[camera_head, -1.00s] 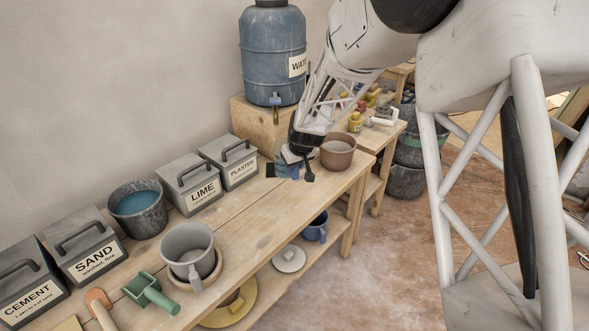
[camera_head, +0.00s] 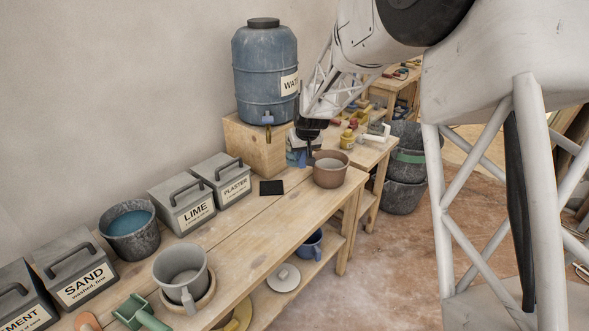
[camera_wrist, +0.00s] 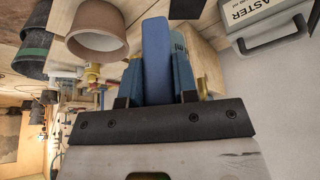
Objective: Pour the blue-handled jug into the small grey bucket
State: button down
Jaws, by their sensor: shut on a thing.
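My gripper (camera_head: 310,144) is shut on the blue handle (camera_wrist: 157,55) of the jug, seen close up in the wrist view between the two fingers (camera_wrist: 154,99). The jug's bluish body (camera_head: 296,158) shows only partly beside the gripper, left of a brown pot; its contents are hidden. It appears raised above the back of the bench. A small dark grey bucket (camera_head: 134,246) with blue liquid stands on the bench, left of the lime box. A lighter grey handled vessel (camera_head: 183,275) stands in front of it.
The brown pot (camera_head: 329,176) stands close to my gripper at the bench's right end. A water barrel (camera_head: 265,75) on a wooden block (camera_head: 250,143) is behind. Lime (camera_head: 183,207) and plaster (camera_head: 222,180) boxes line the wall. A flat black square (camera_head: 271,187) lies on the bench. The bench middle (camera_head: 255,220) is clear.

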jog(key=r, duration=0.2)
jog(key=w+r, duration=0.1)
jog(key=shift+d+m, duration=0.25)
jog(key=shift+m, duration=0.05)
jog(key=s+a+n, duration=0.1)
jog(key=s+a, duration=0.6)
jog(key=a, duration=0.3)
jog(key=s+a+n, duration=0.1)
jog(key=s+a, duration=0.5)
jog(key=a, duration=0.5)
jog(key=s+a+f+n, duration=0.1)
jog(key=s+a+f, duration=0.1)
jog(key=s+a, duration=0.3)
jog(key=s+a+f+n+y, duration=0.1)
jog(key=s+a, duration=0.4)
jog(key=s, duration=0.8)
jog(key=s+a+f+n+g+y, duration=0.1)
jog(key=s+a+f+n, duration=0.2)
jog(key=s, duration=0.6)
jog(key=a, duration=0.2)
jog(key=shift+s+a, duration=0.15)
jog(key=shift+a, duration=0.25)
jog(key=shift+s+a+r+g+y, duration=0.1)
jog(key=shift+s+g+y, duration=0.05)
jog(key=shift+g+y, duration=0.4)
jog(key=shift+s+a+r+g+y, duration=0.1)
jog(key=shift+g+y, duration=0.35)
jog(key=shift+y, duration=0.1)
